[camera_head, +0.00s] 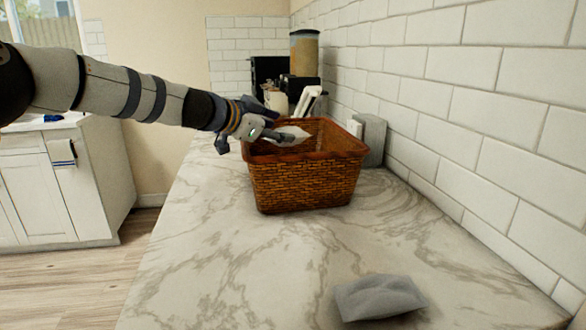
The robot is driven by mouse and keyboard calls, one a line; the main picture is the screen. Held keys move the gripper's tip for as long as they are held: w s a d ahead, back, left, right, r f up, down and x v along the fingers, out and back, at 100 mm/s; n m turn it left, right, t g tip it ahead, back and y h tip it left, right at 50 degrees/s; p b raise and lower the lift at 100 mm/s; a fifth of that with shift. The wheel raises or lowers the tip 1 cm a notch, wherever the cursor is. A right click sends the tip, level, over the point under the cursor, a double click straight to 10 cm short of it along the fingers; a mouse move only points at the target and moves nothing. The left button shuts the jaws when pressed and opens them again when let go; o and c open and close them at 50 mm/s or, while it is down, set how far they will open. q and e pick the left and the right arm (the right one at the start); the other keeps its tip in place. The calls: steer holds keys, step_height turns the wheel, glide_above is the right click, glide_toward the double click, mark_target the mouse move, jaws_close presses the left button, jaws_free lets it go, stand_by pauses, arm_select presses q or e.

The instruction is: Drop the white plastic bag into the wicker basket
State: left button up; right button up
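The brown wicker basket (305,188) stands upright on the marble counter near the tiled wall. A pale, white crumpled thing, which looks like the white plastic bag (298,132), shows at the fingertips inside the rim's outline. The fingers overlap it, and I cannot tell whether they grip it or are apart from it. My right gripper is not in view.
A grey, soft-looking packet (380,297) lies on the counter (215,265) at the front right. Behind the basket are a grey box (372,142), a white angled object (307,101) and a dark appliance with a clear canister (304,53). The counter left of the basket is clear.

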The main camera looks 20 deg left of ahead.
arm_select(q)
steer(key=shift+o, duration=0.6)
steer(key=v, duration=0.7)
steer(key=shift+s, duration=0.25)
steer(key=shift+a, duration=0.1)
